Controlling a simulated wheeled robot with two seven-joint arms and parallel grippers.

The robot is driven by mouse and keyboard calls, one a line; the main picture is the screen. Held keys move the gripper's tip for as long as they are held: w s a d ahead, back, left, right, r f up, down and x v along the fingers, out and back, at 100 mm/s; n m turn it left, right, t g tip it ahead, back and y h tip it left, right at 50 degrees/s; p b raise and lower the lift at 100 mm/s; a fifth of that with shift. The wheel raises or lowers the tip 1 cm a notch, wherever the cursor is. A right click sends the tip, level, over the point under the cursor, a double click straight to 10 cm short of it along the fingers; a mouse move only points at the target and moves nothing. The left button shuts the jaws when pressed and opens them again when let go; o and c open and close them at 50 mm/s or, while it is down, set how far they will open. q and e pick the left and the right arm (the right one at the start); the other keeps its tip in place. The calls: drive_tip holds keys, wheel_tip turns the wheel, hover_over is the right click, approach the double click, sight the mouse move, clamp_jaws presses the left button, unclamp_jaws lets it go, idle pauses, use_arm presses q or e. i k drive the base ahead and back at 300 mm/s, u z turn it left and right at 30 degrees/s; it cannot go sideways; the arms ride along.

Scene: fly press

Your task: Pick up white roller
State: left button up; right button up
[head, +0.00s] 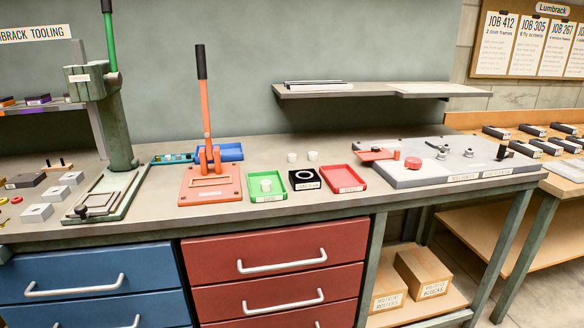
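A small white cylinder (266,185) stands in the green tray (256,198) on the workbench. Two more small white cylinders, a left one (292,157) and a right one (313,156), stand on the bench top behind the black block (297,187). They are apart from each other. I cannot tell from their looks which of these is the white roller. Neither of my grippers shows in the head view.
An orange lever press (207,150) stands left of the green tray, with a tall green press (120,130) farther left. A red tray (360,184) and a grey fixture plate (420,176) are to the right. A shelf (380,91) overhangs behind.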

sight(291, 157)
drive_tip(key=z, duration=1.65)
drive_tip(key=i, duration=1.25)
drive_tip(key=u, duration=1.6)
